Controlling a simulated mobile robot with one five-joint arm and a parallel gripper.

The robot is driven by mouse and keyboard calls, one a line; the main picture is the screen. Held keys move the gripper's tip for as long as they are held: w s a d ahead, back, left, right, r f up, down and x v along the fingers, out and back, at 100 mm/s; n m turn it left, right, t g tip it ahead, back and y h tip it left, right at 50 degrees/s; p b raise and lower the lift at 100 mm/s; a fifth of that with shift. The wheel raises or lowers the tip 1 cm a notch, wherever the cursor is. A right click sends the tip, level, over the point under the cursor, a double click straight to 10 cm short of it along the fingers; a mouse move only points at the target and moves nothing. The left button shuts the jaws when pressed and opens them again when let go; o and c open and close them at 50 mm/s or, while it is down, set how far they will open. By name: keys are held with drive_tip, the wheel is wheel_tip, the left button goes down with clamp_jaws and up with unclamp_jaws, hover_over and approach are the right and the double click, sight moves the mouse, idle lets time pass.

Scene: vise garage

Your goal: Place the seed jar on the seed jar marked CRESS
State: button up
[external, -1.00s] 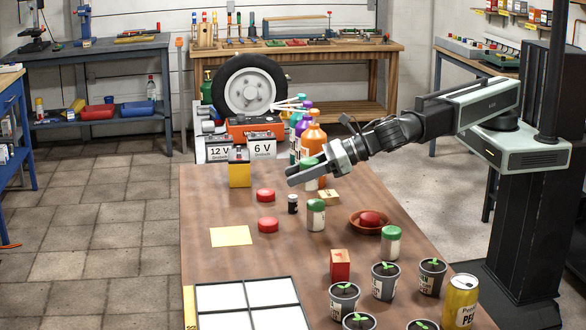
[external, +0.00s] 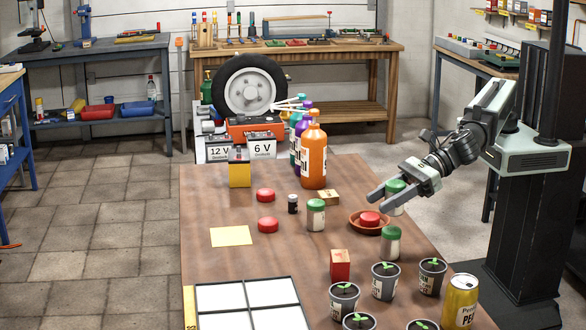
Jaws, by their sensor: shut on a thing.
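My gripper (external: 384,197) is shut on a seed jar (external: 397,208) with a green lid and pale body, at the table's right side. The fingers hide part of this jar. It is behind and right of the terracotta dish, and close above or at table height; I cannot tell if it touches anything. A second green-lidded seed jar (external: 390,246) stands upright in front of the dish. A third (external: 316,219) stands upright left of the dish. I cannot read the jar labels, so which is CRESS is unclear.
A terracotta dish (external: 354,226) holds a red round item (external: 370,219). Potted seedlings (external: 385,283), a yellow can (external: 461,300) and a red box (external: 340,265) stand in front. Tall bottles (external: 313,160) stand at the back. The table's left middle has free room around a yellow sheet (external: 231,237).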

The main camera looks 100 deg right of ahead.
drive_tip(key=shift+f, duration=0.1)
wheel_tip(320, 180, down, 4)
drive_tip(key=b, duration=0.4)
drive_tip(key=shift+f, duration=0.15)
drive_tip(key=o, duration=1.4)
drive_tip(key=shift+c, duration=0.2)
drive_tip(key=shift+r, duration=0.2)
drive_tip(key=p, duration=0.4)
approach(387, 214)
drive_tip(key=w, duration=0.3)
drive_tip(key=shift+d+f+b, duration=0.1)
drive_tip(key=shift+f+b, duration=0.25)
drive_tip(key=shift+f, duration=0.2)
